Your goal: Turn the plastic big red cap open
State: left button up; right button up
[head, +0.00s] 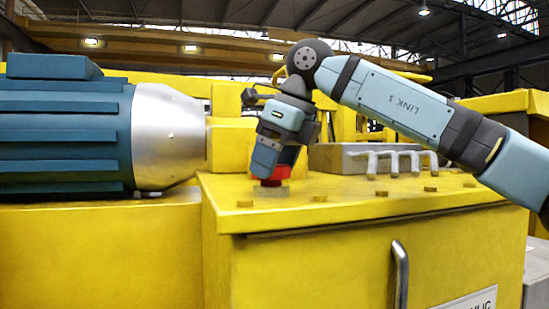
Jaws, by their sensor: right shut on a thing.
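The red cap (286,171) sits on a short grey neck (270,191) on top of the yellow cabinet (345,215). My right gripper (272,172) reaches down from above and is shut on the cap, tilted a little. The gripper hides much of the cap, so I cannot tell how far it is turned. My left gripper is not in view.
A blue ribbed motor (65,135) with a silver cone end lies to the left. A grey block (350,158) with bent pipes (398,160) stands behind right on the cabinet. Several bolt heads dot the top. A handle (401,272) is on the front.

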dwell(0.5)
jog(key=o, duration=0.9)
jog(key=shift+a, duration=0.1)
jog(key=b+v, duration=0.1)
jog(key=v, duration=1.2)
jog(key=shift+r+b, duration=0.35)
